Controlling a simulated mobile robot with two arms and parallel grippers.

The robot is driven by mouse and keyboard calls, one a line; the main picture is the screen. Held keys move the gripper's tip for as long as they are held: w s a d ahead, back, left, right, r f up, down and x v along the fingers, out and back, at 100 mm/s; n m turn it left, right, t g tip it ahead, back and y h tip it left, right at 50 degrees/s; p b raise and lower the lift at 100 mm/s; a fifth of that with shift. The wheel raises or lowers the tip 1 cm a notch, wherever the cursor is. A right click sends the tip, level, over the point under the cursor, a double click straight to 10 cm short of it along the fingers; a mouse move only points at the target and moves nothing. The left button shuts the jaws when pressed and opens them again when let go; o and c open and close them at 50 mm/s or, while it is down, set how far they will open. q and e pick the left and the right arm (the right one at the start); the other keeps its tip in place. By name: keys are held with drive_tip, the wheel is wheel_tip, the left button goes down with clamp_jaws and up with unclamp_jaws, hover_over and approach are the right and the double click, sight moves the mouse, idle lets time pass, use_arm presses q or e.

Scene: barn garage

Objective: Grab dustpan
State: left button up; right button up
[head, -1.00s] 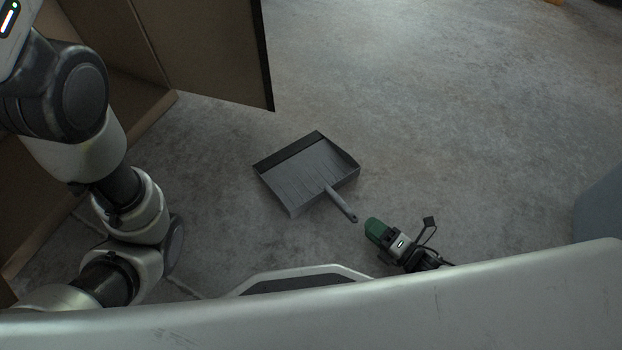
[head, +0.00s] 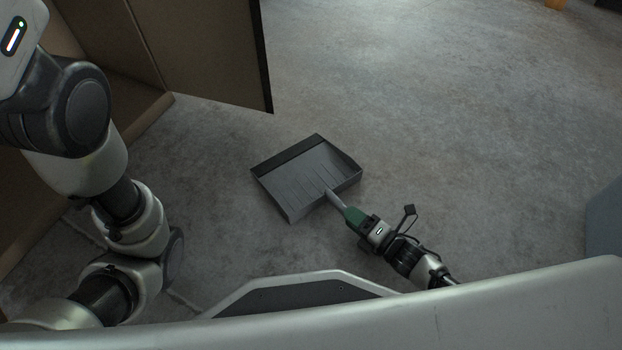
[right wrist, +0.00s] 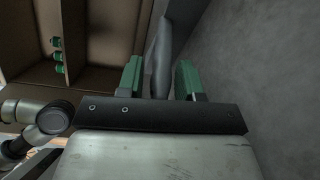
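A grey dustpan (head: 305,172) with a darker back edge lies on the concrete floor in the middle of the head view. Its handle (head: 335,198) points down and right toward my right gripper (head: 352,214). In the right wrist view the grey handle (right wrist: 162,60) stands between the two green fingers of my right gripper (right wrist: 160,78). The fingers are apart, with a gap on the right side of the handle. The handle is close to the left finger; I cannot tell if they touch. My left arm is at the left of the head view, but its gripper is out of view.
A brown cabinet with an open door (head: 205,50) stands at the upper left, near my left arm. A blue-grey object (head: 605,220) is at the right edge. The floor right of and beyond the dustpan is clear.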

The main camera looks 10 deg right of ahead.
clamp_jaws()
drive_tip(key=shift+r, duration=0.15)
